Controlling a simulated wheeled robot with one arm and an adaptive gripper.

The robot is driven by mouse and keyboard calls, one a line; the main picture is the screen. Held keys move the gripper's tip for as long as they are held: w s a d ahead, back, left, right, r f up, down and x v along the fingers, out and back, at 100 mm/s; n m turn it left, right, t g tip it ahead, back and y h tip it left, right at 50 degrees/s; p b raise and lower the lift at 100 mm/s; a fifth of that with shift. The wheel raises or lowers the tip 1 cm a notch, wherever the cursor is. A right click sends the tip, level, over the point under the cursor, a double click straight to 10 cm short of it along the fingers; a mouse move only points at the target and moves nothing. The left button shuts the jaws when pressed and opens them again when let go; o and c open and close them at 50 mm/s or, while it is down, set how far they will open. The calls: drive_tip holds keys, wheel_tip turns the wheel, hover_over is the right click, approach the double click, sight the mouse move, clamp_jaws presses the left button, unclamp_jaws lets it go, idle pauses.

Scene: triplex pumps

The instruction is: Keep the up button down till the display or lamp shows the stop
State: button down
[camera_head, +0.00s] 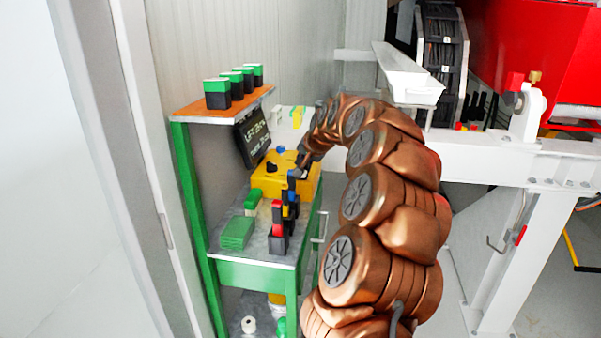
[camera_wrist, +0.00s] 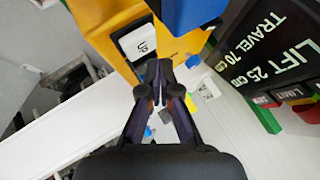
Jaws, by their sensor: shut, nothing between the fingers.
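The yellow control box (camera_head: 265,180) sits on the green-framed bench, and it also shows in the wrist view (camera_wrist: 100,20). On its face is a white up button (camera_wrist: 136,40) marked UP. My gripper (camera_wrist: 158,68) is shut and empty, its fingertips close beside the button's lower right edge in the picture. I cannot tell whether they touch it or whether it is pressed in. The black display (camera_wrist: 265,45) reads LIFT 25 cm, TRAVEL 70 cm; it also shows in the head view (camera_head: 252,137). Below it is a small LIMIT label (camera_wrist: 295,92); I cannot tell whether it is lit.
A blue part (camera_wrist: 190,12) stands on the box beside the button. Several green-and-black blocks (camera_head: 217,93) stand on the shelf (camera_head: 190,110) above. Green pads (camera_head: 237,232) and coloured blocks lie on the bench front. A white beam (camera_head: 480,155) runs to the right.

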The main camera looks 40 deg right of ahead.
drive_tip(key=shift+r+p, duration=0.65)
drive_tip(key=shift+r, duration=1.8)
drive_tip(key=shift+s+d, duration=0.1)
